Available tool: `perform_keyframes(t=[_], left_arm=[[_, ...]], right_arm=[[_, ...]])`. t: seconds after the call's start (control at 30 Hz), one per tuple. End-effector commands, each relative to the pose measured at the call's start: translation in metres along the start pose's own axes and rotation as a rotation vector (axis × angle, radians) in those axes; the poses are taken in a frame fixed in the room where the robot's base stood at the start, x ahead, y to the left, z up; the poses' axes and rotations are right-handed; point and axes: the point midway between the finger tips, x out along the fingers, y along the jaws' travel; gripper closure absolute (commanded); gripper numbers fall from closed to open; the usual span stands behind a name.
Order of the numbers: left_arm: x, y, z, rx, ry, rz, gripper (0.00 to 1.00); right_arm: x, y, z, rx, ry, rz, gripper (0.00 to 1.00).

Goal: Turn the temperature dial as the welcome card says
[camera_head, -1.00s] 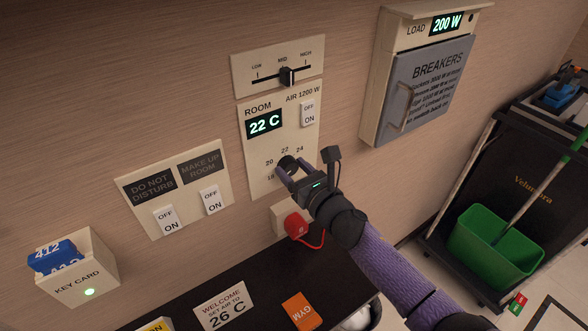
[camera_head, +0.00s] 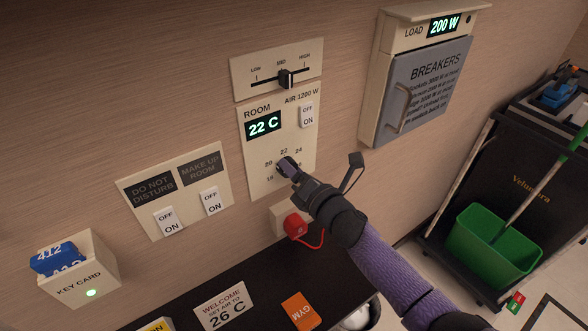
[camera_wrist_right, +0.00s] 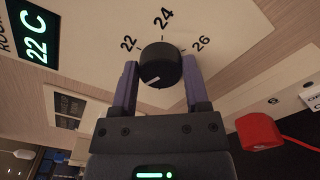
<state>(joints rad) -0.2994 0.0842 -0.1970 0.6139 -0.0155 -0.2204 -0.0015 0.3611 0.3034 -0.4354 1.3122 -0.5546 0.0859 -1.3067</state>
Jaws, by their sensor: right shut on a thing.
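The black temperature dial (camera_head: 286,165) sits low on the cream ROOM panel (camera_head: 254,180), ringed by printed numbers. The display (camera_head: 264,124) reads 22 C. The welcome card (camera_head: 224,305) on the dark counter reads "SET AIR TO 26 C". My right gripper (camera_head: 288,170) is shut on the dial and partly covers it in the head view. In the right wrist view the dial (camera_wrist_right: 161,64) is between the two fingers, with 22, 24 and 26 printed above it. A pale mark shows on the dial's lower left there. My left gripper is not in view.
A red plug (camera_head: 296,226) with a cord is just below. A breaker box (camera_head: 424,85) is to the right. An orange GYM card (camera_head: 302,311) lies on the counter.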

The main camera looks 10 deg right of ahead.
Motion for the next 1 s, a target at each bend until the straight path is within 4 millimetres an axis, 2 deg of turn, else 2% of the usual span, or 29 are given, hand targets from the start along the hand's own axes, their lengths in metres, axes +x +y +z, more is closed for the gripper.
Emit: perform_keyframes(t=[0.63,1.0], left_arm=[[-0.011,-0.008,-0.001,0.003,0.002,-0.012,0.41],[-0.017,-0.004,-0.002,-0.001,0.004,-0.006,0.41]], right_arm=[[0.0,-0.002,0.0,0.612,0.0,-0.001,1.0],[0.0,-0.004,-0.001,0.963,0.0,-0.001,1.0]])
